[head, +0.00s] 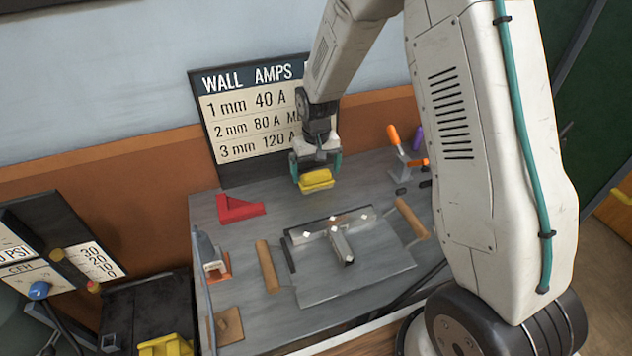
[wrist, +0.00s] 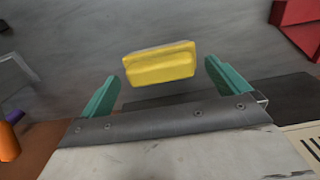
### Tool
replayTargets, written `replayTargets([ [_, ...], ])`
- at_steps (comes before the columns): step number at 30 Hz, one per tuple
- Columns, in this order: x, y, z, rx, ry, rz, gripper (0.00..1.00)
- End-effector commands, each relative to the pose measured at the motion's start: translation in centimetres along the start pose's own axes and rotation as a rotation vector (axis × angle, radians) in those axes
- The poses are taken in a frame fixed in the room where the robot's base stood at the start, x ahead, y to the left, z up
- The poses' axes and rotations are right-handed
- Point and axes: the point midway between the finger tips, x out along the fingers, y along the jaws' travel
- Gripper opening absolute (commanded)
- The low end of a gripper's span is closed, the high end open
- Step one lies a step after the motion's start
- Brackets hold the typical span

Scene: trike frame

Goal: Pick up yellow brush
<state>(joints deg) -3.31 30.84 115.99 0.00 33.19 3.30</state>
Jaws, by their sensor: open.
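The yellow brush (head: 317,180) is a small yellow block on the grey bench, near the back and in front of the sign. It also shows in the wrist view (wrist: 160,64), slightly tilted, just beyond the fingertips and between their lines. My gripper (head: 316,168) is over the brush in the head view. In the wrist view its two green fingers (wrist: 161,82) are apart, with a gap between them and nothing held. I cannot tell whether either finger touches the brush.
A red angled block (head: 240,209) lies left of the brush. A steel plate (head: 350,270) with a metal piece lies in front, with wooden bars beside it. An orange-handled clamp (head: 395,140) stands at the right. The wall sign (head: 250,120) stands close behind my gripper.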

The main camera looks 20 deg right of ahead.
Motion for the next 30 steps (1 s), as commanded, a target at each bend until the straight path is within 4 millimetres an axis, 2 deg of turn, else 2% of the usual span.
replayTargets([
  [4, 1.8, 0.0, 0.0, 0.0, -0.002, 0.0, 1.0],
  [12, 2.1, 0.0, 0.0, 0.0, 0.001, 0.0, 1.0],
  [13, 2.1, 0.0, 0.0, 0.0, 0.001, 0.0, 0.94],
  [16, 2.1, 0.0, 0.0, 0.0, 0.001, 0.0, 0.67],
  [25, 2.0, 0.0, 0.0, 0.0, 0.001, 0.0, 0.67],
  [30, -0.1, 0.0, -0.1, 0.0, 0.005, 0.0, 0.67],
])
